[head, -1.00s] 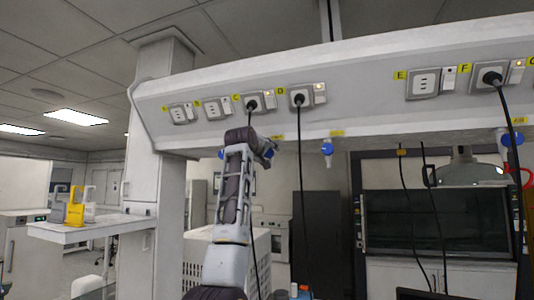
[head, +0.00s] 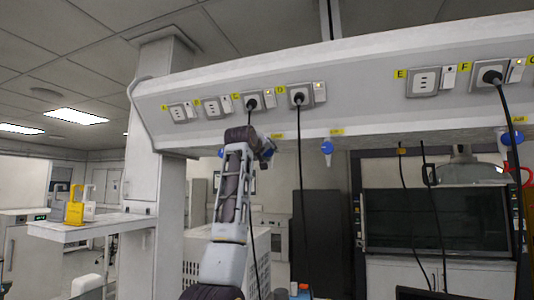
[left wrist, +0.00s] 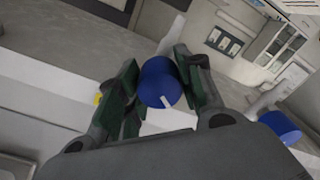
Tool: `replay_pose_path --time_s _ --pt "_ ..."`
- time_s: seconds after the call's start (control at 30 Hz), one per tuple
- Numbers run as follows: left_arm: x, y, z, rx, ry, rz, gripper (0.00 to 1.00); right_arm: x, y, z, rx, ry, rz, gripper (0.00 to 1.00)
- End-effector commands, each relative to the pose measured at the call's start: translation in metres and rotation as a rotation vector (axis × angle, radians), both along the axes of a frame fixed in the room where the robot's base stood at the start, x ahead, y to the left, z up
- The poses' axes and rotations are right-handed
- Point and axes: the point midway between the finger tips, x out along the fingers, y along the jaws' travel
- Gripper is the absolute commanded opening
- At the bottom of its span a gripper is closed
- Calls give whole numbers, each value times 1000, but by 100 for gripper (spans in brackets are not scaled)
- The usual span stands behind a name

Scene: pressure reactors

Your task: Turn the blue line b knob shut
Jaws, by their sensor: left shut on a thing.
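My left gripper (head: 262,147) is raised under the sloped service panel, largely hidden behind its own wrist in the head view. In the left wrist view its two dark green finger pads (left wrist: 157,85) are closed on a blue knob (left wrist: 159,80) from both sides. A short white mark shows on the knob's face, pointing toward the lower right. In the head view a bit of blue (head: 269,151) shows at the gripper. The labels under the panel are too small to read, so I cannot tell the line letter. My right gripper is out of view.
Another blue knob (head: 327,147) hangs to the right, and one more (head: 508,138) at the far right. Black plug cables (head: 301,200) hang from the panel's sockets, one close beside my arm. A shelf (head: 90,230) with yellow and white holders stands at left.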

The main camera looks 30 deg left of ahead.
Motion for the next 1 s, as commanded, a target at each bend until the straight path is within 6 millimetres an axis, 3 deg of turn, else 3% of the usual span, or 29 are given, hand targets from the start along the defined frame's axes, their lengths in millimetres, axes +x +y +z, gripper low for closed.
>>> replay_pose_path --time_s 1.0 --pt "0 0 -1 806 197 1 12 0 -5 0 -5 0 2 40"
